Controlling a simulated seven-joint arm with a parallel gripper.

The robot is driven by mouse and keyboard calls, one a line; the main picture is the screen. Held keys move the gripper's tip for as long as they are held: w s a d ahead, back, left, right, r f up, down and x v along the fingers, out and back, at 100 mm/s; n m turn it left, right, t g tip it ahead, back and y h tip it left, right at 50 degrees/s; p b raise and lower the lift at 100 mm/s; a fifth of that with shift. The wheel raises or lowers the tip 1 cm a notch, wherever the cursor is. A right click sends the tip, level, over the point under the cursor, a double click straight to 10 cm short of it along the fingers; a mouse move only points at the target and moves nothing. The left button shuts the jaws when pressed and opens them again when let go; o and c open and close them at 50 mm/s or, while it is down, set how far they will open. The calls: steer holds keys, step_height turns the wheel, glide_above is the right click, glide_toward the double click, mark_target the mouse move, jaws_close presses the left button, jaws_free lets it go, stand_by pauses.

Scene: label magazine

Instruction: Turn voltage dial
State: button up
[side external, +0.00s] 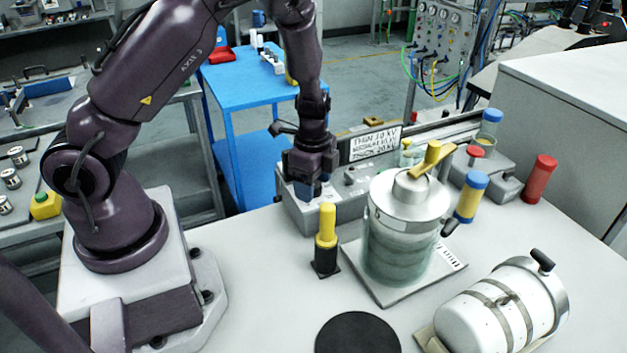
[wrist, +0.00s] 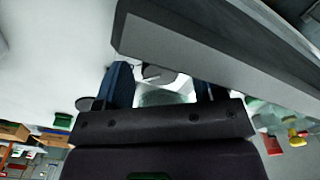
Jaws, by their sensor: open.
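A grey control box (side external: 292,208) stands on the bench behind the glass jar, with small knobs (side external: 349,179) on its top. A white sign (side external: 375,143) above it lists thin, medium and thick with kV values. My gripper (side external: 306,190) is over the left end of this box, pointing down, and it hides that part of the top. In the wrist view my gripper (wrist: 162,86) has its two blue fingers apart. A small grey round part (wrist: 156,74) shows between them; I cannot tell if it is the voltage dial or whether the fingers touch it.
A lidded glass jar (side external: 394,235) stands on a plate right of my gripper. A yellow-topped black post (side external: 326,240) stands in front of the box. A white cylinder (side external: 505,310) lies at front right, near a black disc (side external: 357,335).

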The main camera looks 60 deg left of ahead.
steer(key=c, duration=0.9)
steer(key=m, duration=1.2)
stand_by(0.3)
steer(key=o, duration=0.9)
